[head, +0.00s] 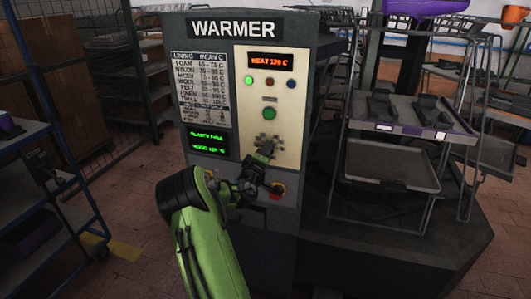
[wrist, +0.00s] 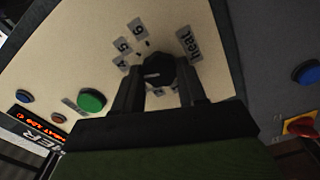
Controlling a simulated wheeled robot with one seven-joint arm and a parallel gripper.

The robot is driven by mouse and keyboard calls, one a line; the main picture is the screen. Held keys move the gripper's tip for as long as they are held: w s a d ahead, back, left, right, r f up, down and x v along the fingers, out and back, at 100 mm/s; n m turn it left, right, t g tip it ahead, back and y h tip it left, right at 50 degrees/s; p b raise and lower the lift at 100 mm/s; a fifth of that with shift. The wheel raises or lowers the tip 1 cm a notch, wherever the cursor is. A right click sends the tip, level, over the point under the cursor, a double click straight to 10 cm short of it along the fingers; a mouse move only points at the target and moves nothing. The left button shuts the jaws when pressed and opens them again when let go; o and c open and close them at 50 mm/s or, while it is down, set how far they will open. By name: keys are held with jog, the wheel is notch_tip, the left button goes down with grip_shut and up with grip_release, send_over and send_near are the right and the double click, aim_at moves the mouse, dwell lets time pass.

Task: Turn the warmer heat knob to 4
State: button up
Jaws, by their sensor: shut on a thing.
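The warmer (head: 258,100) is a grey cabinet with a cream control panel. Its heat knob (wrist: 157,66) is dark and round and shows in the wrist view with number tags around it, including 4 (wrist: 136,25), 5 and 6. A "heat" tag (wrist: 189,42) sits beside it. My gripper (wrist: 158,85) has one finger on each side of the knob and is shut on it. In the head view my gripper (head: 263,151) covers most of the knob. A pale mark shows on the knob, but I cannot tell which number it points to.
A rack with trays (head: 390,165) stands right, and a blue shelf cart (head: 75,185) left.

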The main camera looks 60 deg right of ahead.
jog(key=shift+f, duration=0.1)
dwell(0.3)
jog(key=o, duration=1.1)
jog(key=shift+c, duration=0.2)
jog(key=s+a+b, duration=0.2)
jog(key=a, duration=1.3)
jog(key=shift+s+a+b, duration=0.25)
jog(key=shift+a+b, duration=0.05)
jog(key=shift+b, duration=0.1)
